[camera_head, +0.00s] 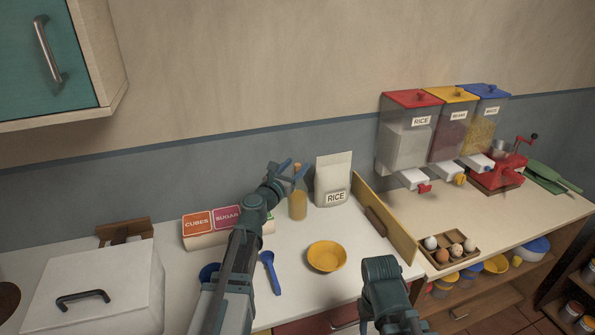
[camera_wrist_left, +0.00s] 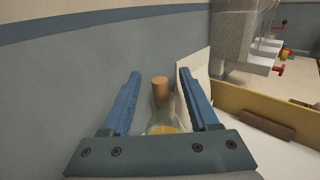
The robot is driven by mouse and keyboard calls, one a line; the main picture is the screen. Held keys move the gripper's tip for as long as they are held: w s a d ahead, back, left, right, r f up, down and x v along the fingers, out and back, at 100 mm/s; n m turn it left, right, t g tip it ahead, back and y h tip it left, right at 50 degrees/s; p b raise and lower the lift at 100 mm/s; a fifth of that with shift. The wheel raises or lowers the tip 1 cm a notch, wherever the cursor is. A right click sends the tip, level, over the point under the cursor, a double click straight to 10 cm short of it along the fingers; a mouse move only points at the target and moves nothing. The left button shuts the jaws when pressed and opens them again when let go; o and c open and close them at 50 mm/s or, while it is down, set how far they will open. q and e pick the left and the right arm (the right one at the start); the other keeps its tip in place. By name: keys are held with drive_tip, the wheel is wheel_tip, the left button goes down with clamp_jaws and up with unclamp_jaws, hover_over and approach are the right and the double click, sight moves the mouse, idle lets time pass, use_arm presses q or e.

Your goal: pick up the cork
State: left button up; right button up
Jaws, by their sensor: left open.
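The cork (camera_wrist_left: 160,92) is a brown cylinder in the neck of a clear glass bottle with yellow-orange contents (camera_head: 298,205). The bottle stands upright on the white counter; it also shows in the left wrist view (camera_wrist_left: 162,127). My left gripper (camera_head: 291,167) is at the top of the bottle. In the left wrist view its two blue fingers (camera_wrist_left: 160,74) are open, one on each side of the cork, with a gap to both. In the head view the cork is too small to make out at the fingers. Part of my right arm shows at the bottom, without its fingers.
A rice bag (camera_head: 333,180) stands right behind the bottle, beside a wooden divider board (camera_head: 385,220). A sugar and cubes box (camera_head: 205,228) is to the left. A yellow bowl (camera_head: 326,256) and blue spoon (camera_head: 270,272) lie in front.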

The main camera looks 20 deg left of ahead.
use_arm(q)
drive_tip(key=w, duration=0.3)
drive_tip(key=w+d, duration=0.1)
drive_tip(key=w, duration=0.1)
drive_tip(key=shift+f, duration=0.25)
clamp_jaws()
